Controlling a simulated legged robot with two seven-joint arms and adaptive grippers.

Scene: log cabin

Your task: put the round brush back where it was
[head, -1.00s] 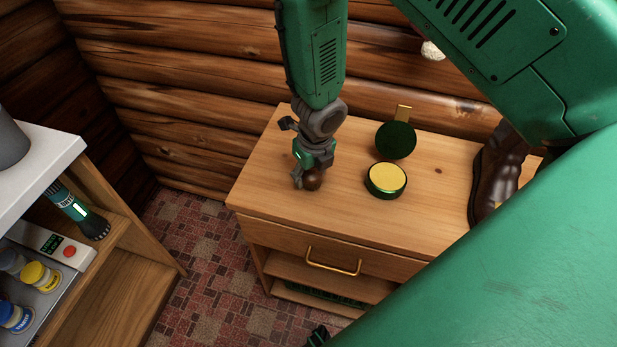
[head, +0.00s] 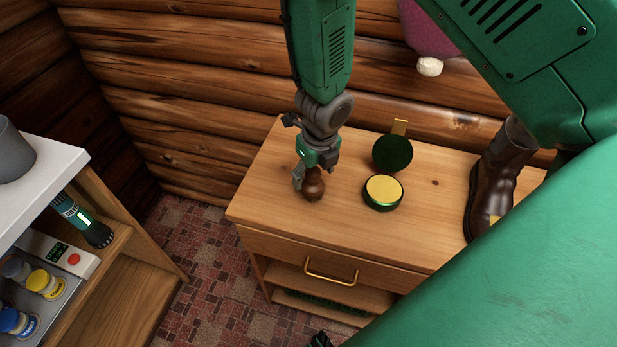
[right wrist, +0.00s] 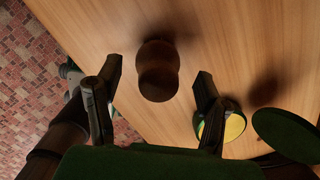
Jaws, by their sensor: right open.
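The round brush (head: 314,187) is a dark brown, knob-shaped wooden piece standing on the light wooden cabinet top (head: 270,190), near its left end. My right gripper (head: 306,176) is low over the cabinet, right at the brush, and partly covers it in the head view. In the right wrist view the brush (right wrist: 158,72) lies between the two spread fingers (right wrist: 159,80), with a gap on both sides. The right gripper is open and holds nothing. The brush's underside is hidden.
An open round green tin with yellow contents (head: 383,190) sits right of the brush, its dark lid (head: 392,153) propped behind. A shelf unit (head: 110,255) stands left. The log wall closes the back.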

